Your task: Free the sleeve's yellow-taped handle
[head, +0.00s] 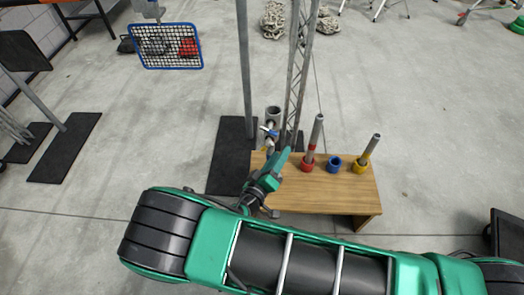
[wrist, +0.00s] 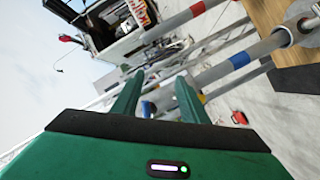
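The sleeve (head: 272,114) is a grey tube with an open end, beside the upright pole. A blue-taped handle (head: 269,131) sticks out on it, and a small yellow-taped handle (head: 264,150) shows lower down. My gripper (head: 284,157) is just right of the yellow tape; contact cannot be told. In the wrist view my gripper (wrist: 157,88) has its green fingers apart. A small blue piece (wrist: 146,108) shows in the gap, and a bit of yellow (wrist: 202,98) shows right of the right finger. The lower part of the sleeve is partly hidden by my arm.
A wooden bench (head: 300,198) carries a red holder (head: 307,164) and a yellow holder (head: 360,166), each with a leaning tube, and an empty blue holder (head: 333,165). A lattice truss (head: 298,75) and a pole (head: 245,70) stand behind.

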